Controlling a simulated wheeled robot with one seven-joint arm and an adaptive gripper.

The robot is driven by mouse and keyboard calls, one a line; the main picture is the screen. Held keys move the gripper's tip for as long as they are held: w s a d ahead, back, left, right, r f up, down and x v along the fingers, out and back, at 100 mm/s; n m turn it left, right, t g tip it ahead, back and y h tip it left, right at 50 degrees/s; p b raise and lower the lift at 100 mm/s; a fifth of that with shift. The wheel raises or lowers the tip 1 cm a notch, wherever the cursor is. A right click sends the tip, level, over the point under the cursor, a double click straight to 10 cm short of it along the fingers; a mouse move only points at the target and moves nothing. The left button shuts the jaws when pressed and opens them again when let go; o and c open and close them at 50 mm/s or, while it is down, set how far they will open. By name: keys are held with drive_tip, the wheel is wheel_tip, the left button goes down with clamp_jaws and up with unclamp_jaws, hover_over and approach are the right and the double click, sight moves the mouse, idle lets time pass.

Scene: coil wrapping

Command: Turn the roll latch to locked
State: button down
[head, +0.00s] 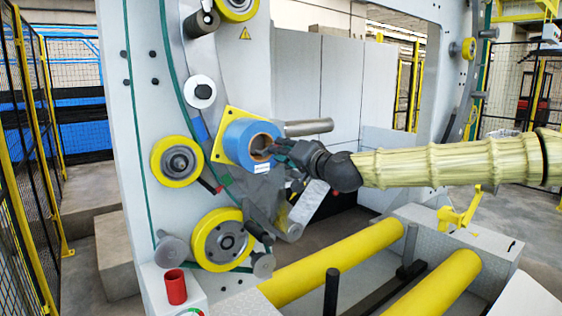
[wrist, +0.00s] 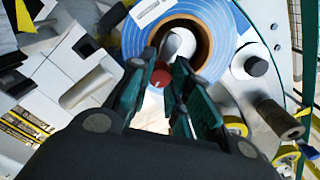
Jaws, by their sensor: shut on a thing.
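The blue film roll (head: 243,143) sits on the machine's upright ring, in front of a yellow square plate (head: 219,153). Its brown core opening faces my arm. In the wrist view, the roll (wrist: 225,30) fills the top, with a pale spindle end (wrist: 182,43) inside its core. My gripper (head: 279,149) is at the core from the right. In the wrist view, its fingers (wrist: 162,72) are closed around the roll latch, a small part with a red end (wrist: 161,78) at the core's lower edge. The fingers hide much of the latch, so its angle cannot be told.
Yellow wheels (head: 177,161) and a metal bar (head: 308,127) stick out close to the roll. Yellow rollers (head: 330,262) lie below my arm. A red cup-shaped part (head: 176,287) stands at the lower left. Mesh fencing (head: 30,130) stands at the far left.

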sight(271, 158)
wheel_tip(271, 158, down, 3)
drive_tip(key=m+b, duration=0.8)
drive_tip(key=m, duration=0.1)
drive_tip(key=shift+w+d, duration=0.1)
drive_tip(key=shift+d, duration=0.05)
drive_tip(key=shift+f+m+b, duration=0.25)
drive_tip(key=shift+m+b, duration=0.55)
drive_tip(key=shift+m, duration=0.4)
drive_tip(key=c, duration=1.3)
unclamp_jaws()
drive_tip(key=v, duration=1.2)
